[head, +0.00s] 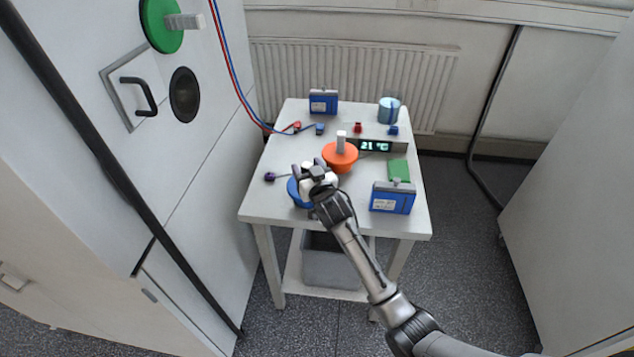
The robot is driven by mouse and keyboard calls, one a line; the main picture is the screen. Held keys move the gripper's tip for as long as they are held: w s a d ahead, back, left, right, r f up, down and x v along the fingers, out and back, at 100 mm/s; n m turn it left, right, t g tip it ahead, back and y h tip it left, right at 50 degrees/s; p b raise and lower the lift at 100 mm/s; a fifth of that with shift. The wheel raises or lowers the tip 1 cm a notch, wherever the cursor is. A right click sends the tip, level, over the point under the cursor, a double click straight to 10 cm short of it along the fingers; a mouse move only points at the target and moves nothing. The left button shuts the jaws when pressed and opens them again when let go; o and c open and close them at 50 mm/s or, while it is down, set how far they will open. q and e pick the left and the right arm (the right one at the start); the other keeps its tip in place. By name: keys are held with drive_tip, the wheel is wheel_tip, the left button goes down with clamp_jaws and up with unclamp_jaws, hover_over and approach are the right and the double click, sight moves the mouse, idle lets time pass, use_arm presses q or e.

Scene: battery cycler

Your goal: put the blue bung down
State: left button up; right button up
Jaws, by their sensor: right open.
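The blue bung (293,192) is on the white table (252,207), near its front left part. It is mostly hidden behind my right gripper (308,170), which is over it. The jaws are open around or just above the bung's top; I cannot tell whether they touch it. An orange bung (340,158) with a white handle stands on the table just behind and to the right. A green bung (160,25) with a white handle sits in the cabinet wall at upper left. My left gripper is not in view.
Two blue battery boxes (392,198) (323,102), a green block (399,171), a display (380,145), a light-blue cylinder (389,110) and a purple-ended probe (270,176) are on the table. Red and blue cables (236,82) reach it. The cabinet has a dark open port (185,95).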

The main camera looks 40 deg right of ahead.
drive_tip(key=s+a+f+n+g+y, duration=0.1)
drive_tip(key=s+a+f+g, duration=0.3)
drive_tip(key=s, duration=1)
drive_tip(key=s+a+f+n+g+y+p, duration=0.1)
drive_tip(key=s+a+f+g, duration=0.4)
drive_tip(key=s, duration=1)
drive_tip(key=s+a+f+n+g+y+p, duration=0.1)
drive_tip(key=s+a+f+n+g+y, duration=0.2)
drive_tip(key=s+a+f, duration=0.4)
drive_tip(key=s+a+g, duration=0.1)
drive_tip(key=s+a, duration=0.1)
drive_tip(key=s, duration=0.6)
drive_tip(key=shift+s+a+f+g, duration=0.2)
drive_tip(key=shift+a+f+g, duration=0.1)
drive_tip(key=shift+r, duration=0.1)
